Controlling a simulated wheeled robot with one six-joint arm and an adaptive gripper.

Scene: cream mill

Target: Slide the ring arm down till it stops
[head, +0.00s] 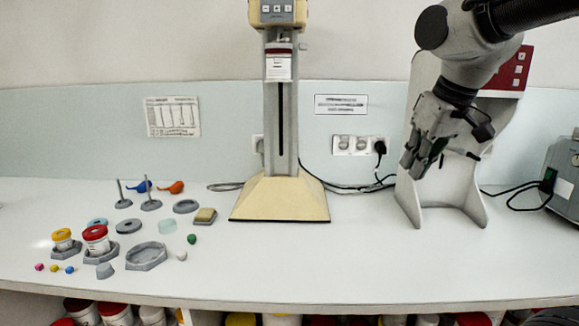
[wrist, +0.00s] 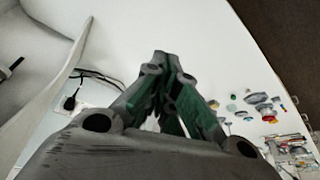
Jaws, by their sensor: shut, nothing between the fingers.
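The cream mill's pale column (head: 294,115), with a dark vertical slot, rises from a cream flared base (head: 275,200) at the middle back of the counter. A white labelled part with a dark red top edge (head: 279,65) sits high on the column, just under the head (head: 277,12) with its buttons. I cannot tell the ring arm's exact shape here. My gripper (head: 425,158) is shut and empty, well to the right of the column and touching nothing. Its fingers also meet in the wrist view (wrist: 168,68). The mill column is not clear in the wrist view.
A white-sided stand with a red panel (head: 508,72) is behind my arm. Jars with red (head: 95,232) and yellow lids, grey rings, pegs and small balls lie at the left. A grey-green box (head: 566,172) stands far right. The counter's front middle (head: 330,260) is clear.

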